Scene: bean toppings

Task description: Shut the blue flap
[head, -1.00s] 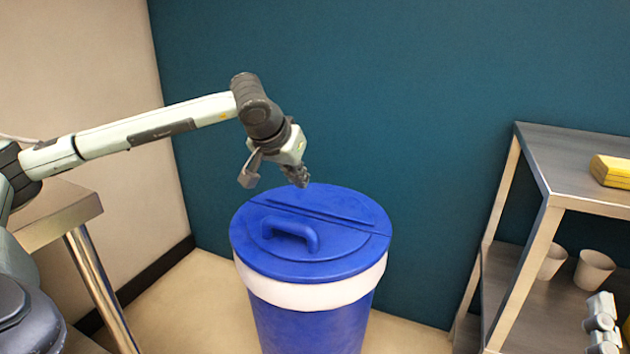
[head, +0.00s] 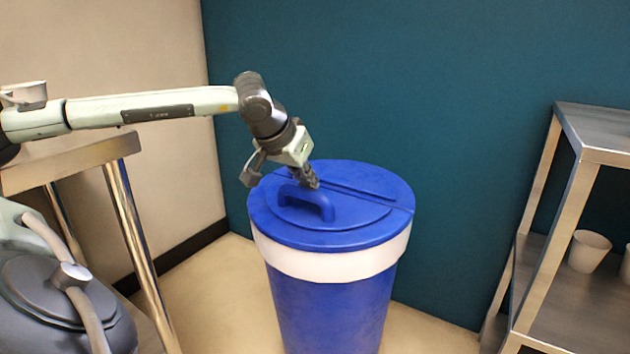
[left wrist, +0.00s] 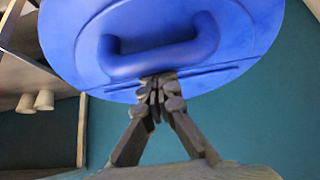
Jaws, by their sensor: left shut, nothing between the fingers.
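The blue flap (head: 341,211), with a raised handle (head: 307,201), lies flat and level in the round blue lid of a tall blue bin (head: 332,309). The bin has a white band below its rim. My left gripper (head: 313,185) points down just above the lid, close behind the handle. Its fingers are shut and empty. In the left wrist view the shut fingers (left wrist: 157,92) overlap the lid near the handle (left wrist: 160,57); whether they touch it I cannot tell. My right gripper does not show in the head view now.
A metal shelf unit (head: 600,127) stands at the right with a pale cup (head: 588,250) on its lower shelf. A table (head: 75,160) with metal legs stands at the left. A teal wall (head: 450,70) is close behind the bin.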

